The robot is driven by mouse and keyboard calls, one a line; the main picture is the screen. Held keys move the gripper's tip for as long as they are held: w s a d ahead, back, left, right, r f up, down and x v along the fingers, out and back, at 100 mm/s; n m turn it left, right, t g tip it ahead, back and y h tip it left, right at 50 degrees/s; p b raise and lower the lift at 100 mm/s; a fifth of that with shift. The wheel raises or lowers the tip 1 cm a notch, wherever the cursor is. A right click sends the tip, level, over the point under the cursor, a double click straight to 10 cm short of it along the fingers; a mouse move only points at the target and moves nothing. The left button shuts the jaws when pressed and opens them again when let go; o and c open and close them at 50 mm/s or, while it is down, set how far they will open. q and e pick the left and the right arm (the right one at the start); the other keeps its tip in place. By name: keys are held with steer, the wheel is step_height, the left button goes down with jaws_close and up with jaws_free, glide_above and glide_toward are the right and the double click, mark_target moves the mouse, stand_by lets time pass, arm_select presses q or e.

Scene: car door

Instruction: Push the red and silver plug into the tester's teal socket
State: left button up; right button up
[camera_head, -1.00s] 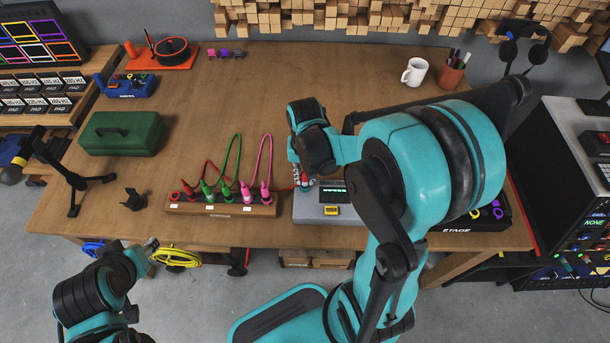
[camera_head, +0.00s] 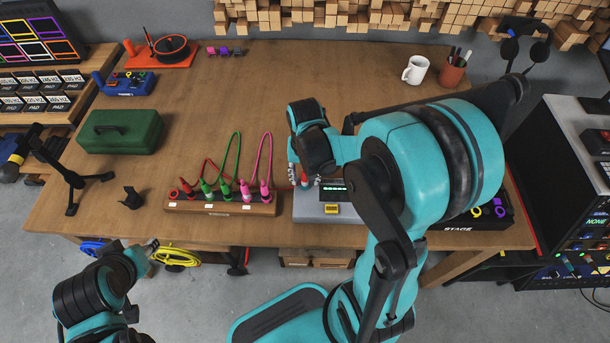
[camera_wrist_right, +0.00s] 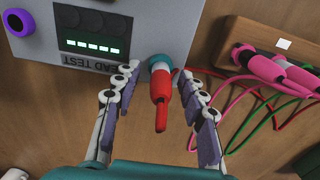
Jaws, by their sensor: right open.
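The red plug (camera_wrist_right: 161,104) stands at the teal socket (camera_wrist_right: 158,64) on the edge of the grey tester (camera_wrist_right: 112,18) in the right wrist view. My right gripper (camera_wrist_right: 157,75) is open, with a finger on each side of the plug and gaps between. In the head view my right gripper (camera_head: 304,178) is over the tester (camera_head: 330,213), around the red plug (camera_head: 305,181). My left gripper (camera_head: 150,245) is off the table's front edge; its jaws are too small to read.
A wooden strip (camera_head: 222,207) with red, green and pink plugs and looped cables lies left of the tester. The tester's display (camera_wrist_right: 92,45) shows several lit green bars. A black box (camera_head: 478,220) stands to the right. The table's middle (camera_head: 240,95) is clear.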

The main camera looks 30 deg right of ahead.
steer(key=shift+r, duration=0.1)
step_height(320, 180, up, 12)
steer(key=shift+f, duration=0.1)
stand_by(0.9)
steer(key=s+a+n+t, duration=0.5)
steer(key=a+n+t, duration=0.1)
steer(key=a+t, duration=0.1)
steer(key=shift+s, duration=0.25)
